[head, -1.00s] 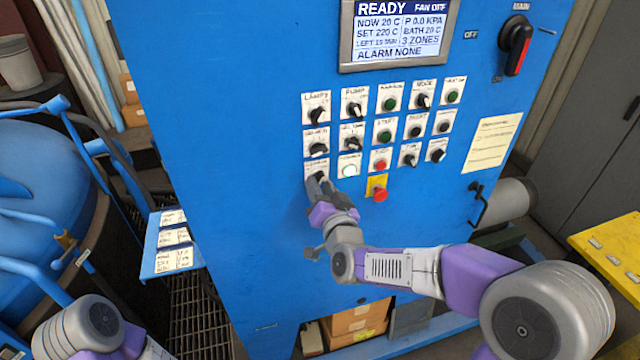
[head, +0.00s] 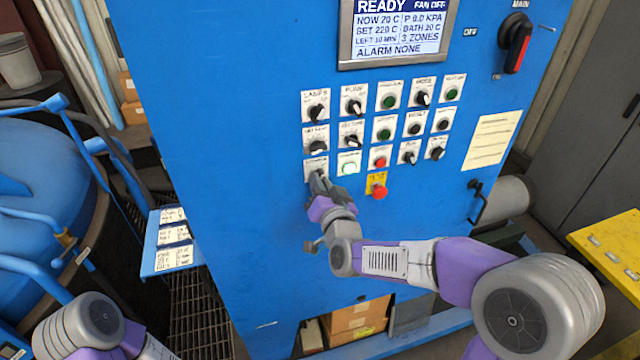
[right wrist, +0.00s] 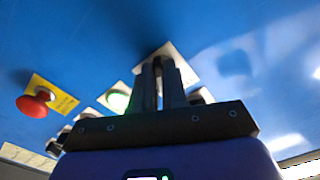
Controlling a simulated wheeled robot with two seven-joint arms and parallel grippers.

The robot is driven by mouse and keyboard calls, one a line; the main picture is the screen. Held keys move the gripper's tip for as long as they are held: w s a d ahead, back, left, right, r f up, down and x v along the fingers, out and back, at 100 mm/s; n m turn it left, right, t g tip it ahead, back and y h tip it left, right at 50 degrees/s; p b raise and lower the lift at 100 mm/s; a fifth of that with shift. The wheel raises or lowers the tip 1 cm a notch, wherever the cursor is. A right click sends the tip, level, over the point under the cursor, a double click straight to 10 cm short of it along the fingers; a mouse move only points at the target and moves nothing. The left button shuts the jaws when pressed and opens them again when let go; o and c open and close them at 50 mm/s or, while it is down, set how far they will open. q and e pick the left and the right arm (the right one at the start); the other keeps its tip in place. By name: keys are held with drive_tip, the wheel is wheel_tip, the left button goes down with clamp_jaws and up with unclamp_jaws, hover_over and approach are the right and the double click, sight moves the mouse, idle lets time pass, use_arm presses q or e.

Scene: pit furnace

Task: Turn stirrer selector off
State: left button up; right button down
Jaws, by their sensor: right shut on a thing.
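The stirrer selector appears to be the bottom-left knob of the switch grid; its white label plate (head: 314,164) shows in the head view, but its wording is too small to read. My right gripper (head: 318,179) is at this knob and shut on it, covering most of it. In the right wrist view my right gripper (right wrist: 164,72) has its fingers together over the label plate (right wrist: 178,56), and the knob between them is mostly hidden. My left arm (head: 95,325) shows at the lower left; its gripper is out of view.
Beside the held knob is a lit white-green button (head: 348,168). A red button (head: 380,162) and a red emergency knob on a yellow plate (head: 378,191) are further right. Other knobs sit close above. The display (head: 398,32) reads READY. A blue label shelf (head: 172,262) juts out left.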

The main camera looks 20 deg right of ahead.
drive_tip(key=shift+d+n+b, duration=0.2)
drive_tip(key=shift+n+b, duration=0.4)
drive_tip(key=shift+n, duration=5.2)
drive_tip(key=c, duration=1.2)
unclamp_jaws()
drive_tip(key=shift+o, duration=0.2)
drive_tip(key=shift+s, duration=0.1)
drive_tip(key=s, duration=0.7)
drive_tip(key=shift+s, duration=0.2)
